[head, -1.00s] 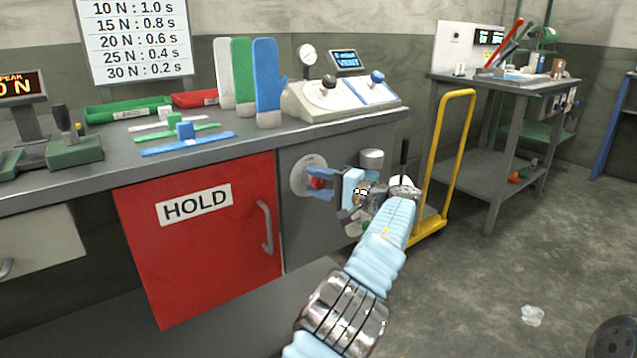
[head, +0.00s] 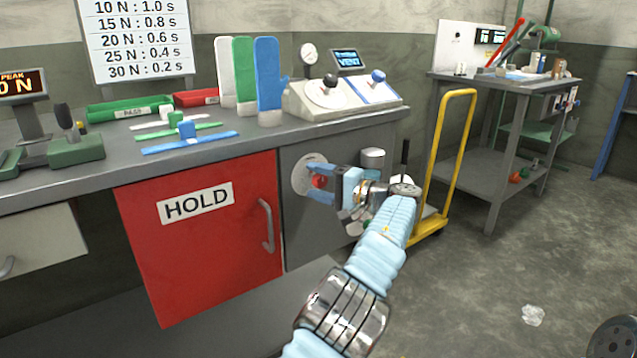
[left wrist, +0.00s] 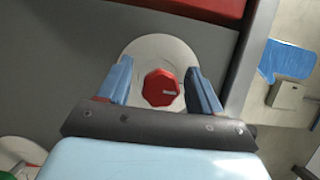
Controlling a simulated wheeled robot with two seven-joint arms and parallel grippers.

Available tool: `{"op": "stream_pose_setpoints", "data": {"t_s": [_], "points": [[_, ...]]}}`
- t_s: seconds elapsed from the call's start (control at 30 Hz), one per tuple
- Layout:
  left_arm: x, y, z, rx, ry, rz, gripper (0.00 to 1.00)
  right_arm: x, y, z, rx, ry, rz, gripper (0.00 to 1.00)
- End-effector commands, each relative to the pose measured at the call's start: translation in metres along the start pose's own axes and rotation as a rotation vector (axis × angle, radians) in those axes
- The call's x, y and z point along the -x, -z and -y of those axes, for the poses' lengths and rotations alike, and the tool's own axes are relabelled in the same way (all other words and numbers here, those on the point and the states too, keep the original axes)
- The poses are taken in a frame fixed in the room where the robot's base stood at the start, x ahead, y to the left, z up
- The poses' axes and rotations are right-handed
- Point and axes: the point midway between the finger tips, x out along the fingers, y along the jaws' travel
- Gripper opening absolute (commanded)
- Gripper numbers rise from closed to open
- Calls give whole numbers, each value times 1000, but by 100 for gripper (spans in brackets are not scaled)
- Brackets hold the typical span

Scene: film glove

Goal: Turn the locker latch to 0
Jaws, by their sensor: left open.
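The locker latch is a red knob (head: 319,182) on a pale round plate (head: 303,172), set in the grey cabinet front right of the red door. In the left wrist view the knob (left wrist: 161,88) is faceted, with a short pale mark pointing right. My left gripper (head: 318,182) is at the plate with its blue fingers on either side of the knob. In the left wrist view the fingers (left wrist: 162,90) are open, with a gap between each finger and the knob. Any numbers on the plate are hidden or too small to read. My right gripper is not in view.
A red door (head: 200,235) marked HOLD, with a grey handle (head: 266,226), is left of the latch. The workbench top (head: 60,178) lies above. A yellow cart handle (head: 455,150) stands right of my forearm. Open floor lies to the right.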

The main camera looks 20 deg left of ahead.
Motion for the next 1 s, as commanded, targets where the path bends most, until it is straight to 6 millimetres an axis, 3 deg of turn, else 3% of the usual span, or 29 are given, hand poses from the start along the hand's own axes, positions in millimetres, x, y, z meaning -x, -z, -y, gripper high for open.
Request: {"op": "stream_pose_setpoints", "data": {"t_s": [0.13,0.23,0.5,0.7,1.0], "points": [[6,1,1,1,1,-3,65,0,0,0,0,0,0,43],[22,1,1,1,2,-5,65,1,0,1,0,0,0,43],[87,1,1,0,1,-5,65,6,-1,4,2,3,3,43],[124,0,1,-1,1,-2,65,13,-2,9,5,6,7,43],[138,0,0,0,-1,1,65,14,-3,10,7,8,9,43]]}}
